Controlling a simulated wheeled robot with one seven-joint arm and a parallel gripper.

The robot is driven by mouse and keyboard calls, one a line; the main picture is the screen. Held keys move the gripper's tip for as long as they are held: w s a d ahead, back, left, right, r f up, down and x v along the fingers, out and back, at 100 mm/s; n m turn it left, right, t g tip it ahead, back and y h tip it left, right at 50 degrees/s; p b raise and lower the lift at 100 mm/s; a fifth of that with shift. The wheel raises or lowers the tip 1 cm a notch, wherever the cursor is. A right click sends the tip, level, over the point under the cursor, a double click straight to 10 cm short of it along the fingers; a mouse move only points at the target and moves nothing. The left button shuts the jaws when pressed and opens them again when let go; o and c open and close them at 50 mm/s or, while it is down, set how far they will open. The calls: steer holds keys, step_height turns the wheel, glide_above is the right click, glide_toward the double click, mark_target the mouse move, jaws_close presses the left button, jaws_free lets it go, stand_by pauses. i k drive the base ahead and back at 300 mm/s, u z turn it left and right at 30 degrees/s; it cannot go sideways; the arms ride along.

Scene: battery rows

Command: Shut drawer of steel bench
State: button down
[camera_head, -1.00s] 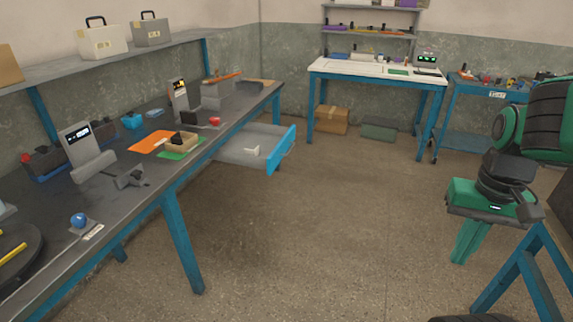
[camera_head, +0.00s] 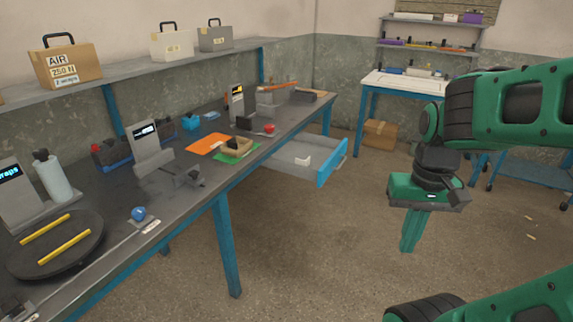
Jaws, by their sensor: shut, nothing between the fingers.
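The steel bench (camera_head: 190,187) runs along the left wall, with a dark top and blue legs. Its drawer (camera_head: 286,160) is pulled out under the far part of the bench top. The drawer has grey sides and a blue front (camera_head: 332,163), and a small white object (camera_head: 302,160) lies inside. My gripper (camera_head: 409,246) is green and points down. Its fingers are shut together with nothing seen between them. It hangs over open floor to the right of the drawer front in the picture, apart from it.
The bench top carries a round dark turntable (camera_head: 60,243) with yellow rods, an orange mat (camera_head: 209,145), a green mat (camera_head: 242,155) and a blue ball (camera_head: 138,213). A white-topped table (camera_head: 405,84) and a cardboard box (camera_head: 380,133) stand at the back. Floor (camera_head: 320,240) before the drawer is clear.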

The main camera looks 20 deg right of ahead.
mark_target(325, 153)
steer(key=u, duration=0.05)
steer(key=i, duration=1.25)
steer(key=z, duration=0.65)
